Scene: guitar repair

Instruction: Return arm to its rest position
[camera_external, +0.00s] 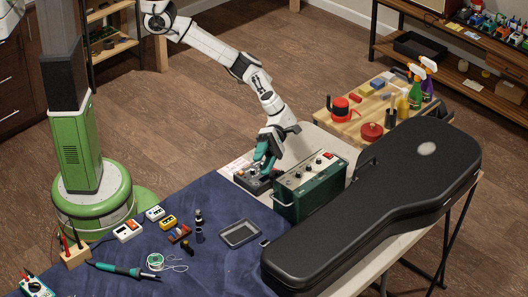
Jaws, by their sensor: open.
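My gripper (264,160), with teal fingers, is at the end of my white arm and points down over a small dark box with knobs (253,184). The box stands on the bare pale part of the table, left of the green amplifier (310,187). The fingers are very close to the top of the box; I cannot tell whether they touch it. My gripper is open, though the gap between its fingers is hard to make out at this angle. Nothing shows held in it.
A black guitar case (385,205) fills the table's right side. A blue cloth (215,275) carries a grey tray (239,233), a solder spool (155,262), a soldering iron (122,269) and small pedals. A wooden bench (352,128) with tools and spray bottles stands behind. Open floor lies left of the arm.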

